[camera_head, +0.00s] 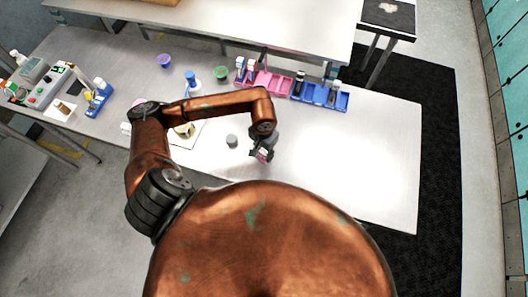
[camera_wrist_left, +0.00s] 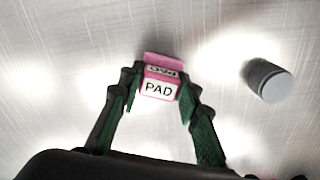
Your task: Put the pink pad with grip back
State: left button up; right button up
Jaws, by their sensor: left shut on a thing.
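The pink pad with grip shows in the left wrist view (camera_wrist_left: 158,88) as a small pink block with a white label reading PAD. My left gripper (camera_wrist_left: 160,82) is shut on it, one finger on each side. In the head view the left gripper (camera_head: 262,154) holds the pad above the bare front middle of the table, and only a little pink shows there. A pink rack (camera_head: 275,87) stands at the back of the table, with blue and white modules at its left part. My right gripper is not in view.
A blue rack (camera_head: 325,95) adjoins the pink rack on the right. A grey cylinder (camera_head: 231,140) stands left of the gripper. The table's right side (camera_head: 375,150) is clear.

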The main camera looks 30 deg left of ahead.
aim_at(264, 152)
pick_arm(q)
jog(key=shift+f, duration=0.2)
jog(key=o, duration=1)
jog(key=shift+r, duration=0.1)
jog(key=shift+r, duration=0.3)
notch_tip(264, 152, up, 12)
jog(key=shift+f+b, duration=0.15)
jog(key=shift+b, duration=0.9)
jog(key=shift+d, duration=0.1)
